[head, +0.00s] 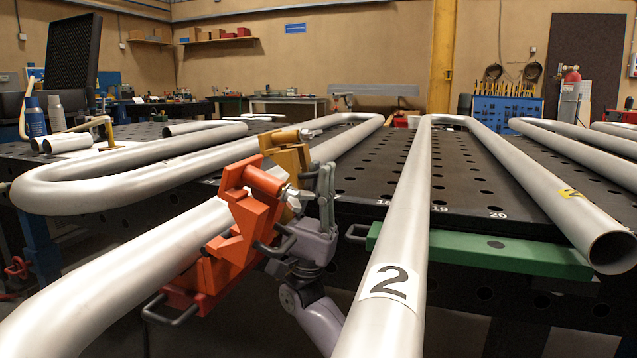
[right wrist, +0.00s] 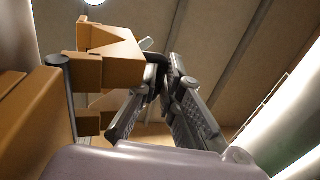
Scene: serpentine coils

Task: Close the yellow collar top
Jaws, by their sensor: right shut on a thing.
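The yellow collar (head: 288,156) stands on the grey pipe just behind an orange collar, left of centre in the head view. Its top is the upper blocky part, and the orange collar hides much of its lower part. In the right wrist view the yellow collar (right wrist: 112,62) fills the upper left, with a thin grey bar by its end. My right gripper (head: 316,178) is at the right side of the yellow collar, its fingers pointing up. In the right wrist view its fingertips (right wrist: 160,70) meet at the collar's end, closed on the collar top. My left gripper is out of view.
The orange collar (head: 238,225) is close to my right gripper, with grey handles sticking out. A pipe marked 2 (head: 392,270) runs just right of it. The perforated black table (head: 465,190) with a green bar (head: 480,253) lies beyond.

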